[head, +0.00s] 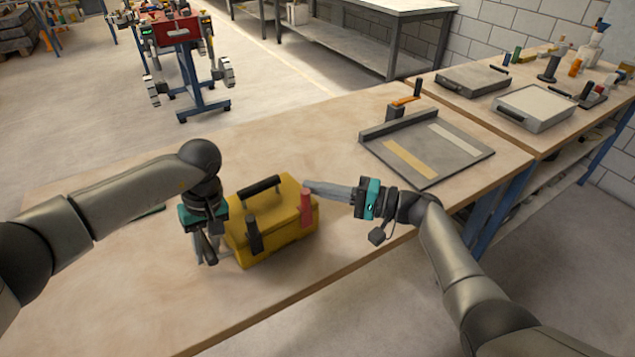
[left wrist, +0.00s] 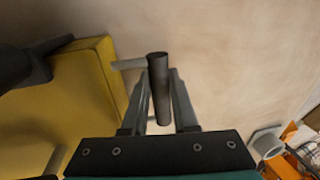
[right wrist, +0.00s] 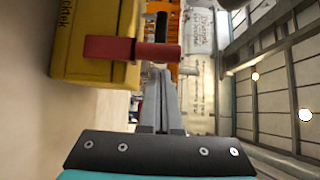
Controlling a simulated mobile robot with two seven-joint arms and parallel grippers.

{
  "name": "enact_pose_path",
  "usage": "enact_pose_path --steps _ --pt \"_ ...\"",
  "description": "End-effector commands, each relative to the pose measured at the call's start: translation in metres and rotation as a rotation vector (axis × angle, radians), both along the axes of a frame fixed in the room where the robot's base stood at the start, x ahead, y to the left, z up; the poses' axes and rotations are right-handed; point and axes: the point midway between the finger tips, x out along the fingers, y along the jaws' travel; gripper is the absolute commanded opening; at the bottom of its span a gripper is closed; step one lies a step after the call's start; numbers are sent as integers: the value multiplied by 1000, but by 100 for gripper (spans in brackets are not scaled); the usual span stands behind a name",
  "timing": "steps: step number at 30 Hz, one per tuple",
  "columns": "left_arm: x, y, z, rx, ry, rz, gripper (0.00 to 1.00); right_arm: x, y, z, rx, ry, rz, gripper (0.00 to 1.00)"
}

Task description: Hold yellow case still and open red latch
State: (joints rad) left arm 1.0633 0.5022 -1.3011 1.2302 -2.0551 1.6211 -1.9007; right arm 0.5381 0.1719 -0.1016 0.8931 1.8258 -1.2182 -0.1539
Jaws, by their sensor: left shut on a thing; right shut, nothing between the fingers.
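The yellow case (head: 284,196) stands on the wooden workbench with its lid down and a black handle (head: 259,188) on top. Its front carries a black latch (head: 254,235) and a red latch (head: 305,209). My left gripper (head: 209,252) is shut on a dark side handle, a cylinder (left wrist: 159,90) joined to the case by a grey bar. My right gripper (head: 306,184) is shut and empty, its fingertips close to the top of the red latch. In the right wrist view the red latch (right wrist: 130,50) lies just beyond the fingertips; I cannot tell whether they touch.
A grey board with a raised edge (head: 425,150) lies on the bench behind my right gripper. A second bench at the right holds flat cases (head: 534,107) and small items. The bench's front edge (head: 300,290) runs close to the case; the bench around the case is mostly clear.

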Motion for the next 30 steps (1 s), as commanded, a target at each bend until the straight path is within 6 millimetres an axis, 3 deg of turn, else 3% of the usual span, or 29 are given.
enact_pose_path --steps 30 --pt "1 -1 1 -2 -2 0 0 -12 -2 0 32 -50 3 0"
